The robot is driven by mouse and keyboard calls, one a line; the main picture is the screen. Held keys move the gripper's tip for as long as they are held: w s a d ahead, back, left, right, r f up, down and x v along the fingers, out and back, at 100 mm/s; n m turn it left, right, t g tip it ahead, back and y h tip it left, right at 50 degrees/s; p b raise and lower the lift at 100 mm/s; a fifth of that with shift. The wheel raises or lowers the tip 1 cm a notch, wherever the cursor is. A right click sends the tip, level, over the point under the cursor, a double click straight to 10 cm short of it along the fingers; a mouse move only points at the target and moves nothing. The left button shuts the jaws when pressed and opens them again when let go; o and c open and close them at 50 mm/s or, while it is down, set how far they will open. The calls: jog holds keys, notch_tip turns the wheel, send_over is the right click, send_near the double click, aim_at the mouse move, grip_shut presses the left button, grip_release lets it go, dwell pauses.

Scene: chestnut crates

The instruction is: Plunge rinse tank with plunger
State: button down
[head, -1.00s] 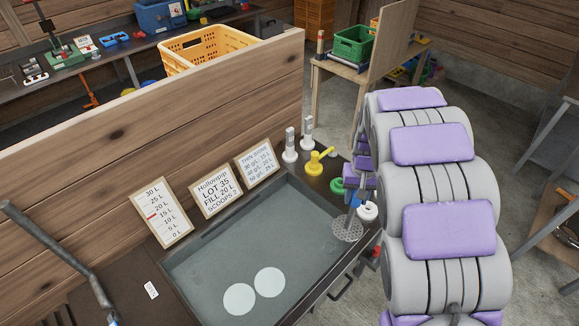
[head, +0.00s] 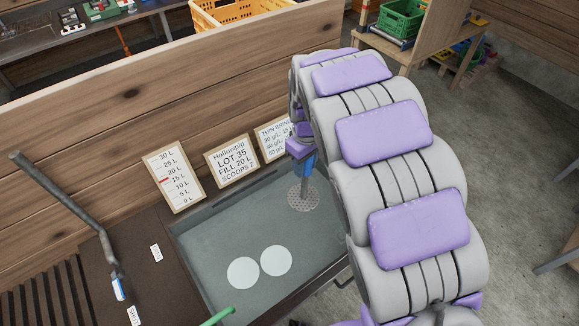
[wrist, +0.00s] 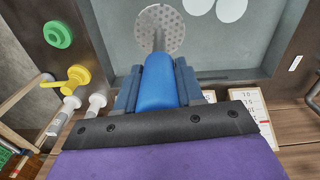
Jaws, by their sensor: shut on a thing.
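The plunger has a blue handle (head: 308,165), a thin metal rod and a round perforated grey disc (head: 303,197) at its lower end. My gripper (wrist: 158,88) is shut on the blue handle; the arm partly hides it in the head view. The plunger hangs disc down, roughly upright. The disc also shows in the wrist view (wrist: 160,27), in front of the fingers. The rinse tank (head: 205,245) is a wide grey basin, and the disc appears over its far right part. I cannot tell whether the disc touches the tank's contents. Two pale round discs (head: 259,268) show in the tank's near part.
A level board (head: 174,178), a lot board (head: 230,161) and a third board (head: 274,138) stand behind the tank. A bent metal pipe (head: 62,210) rises at left. A wooden wall (head: 150,90) closes the back.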

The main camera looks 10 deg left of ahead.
aim_at(289, 197)
jog(key=s+a+n, duration=0.2)
jog(key=a, duration=0.2)
notch_tip(289, 197, down, 17)
jog(key=b, duration=0.4)
jog(key=shift+w, duration=0.15)
jog(key=shift+f, duration=0.75)
